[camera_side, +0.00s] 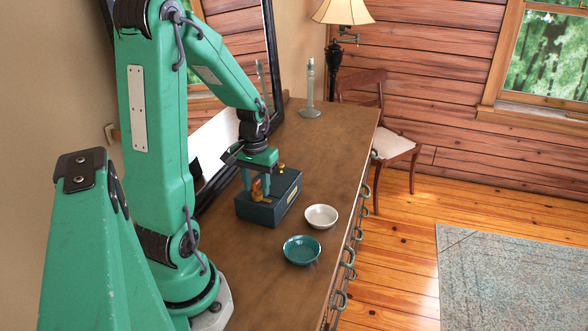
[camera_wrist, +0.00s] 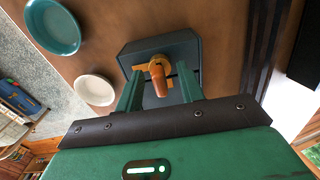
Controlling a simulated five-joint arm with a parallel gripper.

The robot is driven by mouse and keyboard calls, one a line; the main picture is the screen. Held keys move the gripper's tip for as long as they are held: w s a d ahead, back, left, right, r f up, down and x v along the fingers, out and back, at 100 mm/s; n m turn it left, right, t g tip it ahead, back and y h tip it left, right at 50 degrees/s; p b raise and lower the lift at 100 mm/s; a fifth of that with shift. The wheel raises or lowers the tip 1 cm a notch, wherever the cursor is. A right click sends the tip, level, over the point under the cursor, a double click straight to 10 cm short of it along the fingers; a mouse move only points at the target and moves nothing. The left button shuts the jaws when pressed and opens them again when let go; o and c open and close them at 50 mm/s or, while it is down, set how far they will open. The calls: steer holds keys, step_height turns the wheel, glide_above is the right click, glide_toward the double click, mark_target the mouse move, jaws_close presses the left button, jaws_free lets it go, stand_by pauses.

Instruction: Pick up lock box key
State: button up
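The lock box (camera_side: 268,206) is a dark blue-grey box on the wooden dresser top; its top face also shows in the wrist view (camera_wrist: 190,50). An orange key (camera_wrist: 157,70) shows at the box top, with its handle toward the wrist camera. In the side view the key (camera_side: 257,190) is partly hidden by my fingers. My gripper (camera_side: 256,184) points down over the box. In the wrist view its two green fingers (camera_wrist: 159,76) stand apart on either side of the key, with a visible gap at each side. The key's lower end is hidden.
A white bowl (camera_side: 321,216) and a teal bowl (camera_side: 301,250) stand to the right and in front of the box. A grey-green candlestick-like stand (camera_side: 310,90) is at the far end. A mirror (camera_side: 237,75) rises behind the dresser (camera_side: 345,150). Bare top lies beyond the box.

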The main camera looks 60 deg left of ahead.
mark_target(256, 180)
jaws_close()
steer(key=shift+r, duration=0.15)
stand_by(0.4)
steer(key=shift+r, duration=0.9)
step_height(256, 180, up, 2)
steer(key=shift+r, duration=0.15)
steer(key=w+d+r, duration=0.2)
steer(key=d+r, duration=0.4)
steer(key=d, duration=0.5)
steer(key=shift+d+r, duration=0.2)
steer(key=shift+r, duration=0.1)
steer(key=shift+w, duration=0.1)
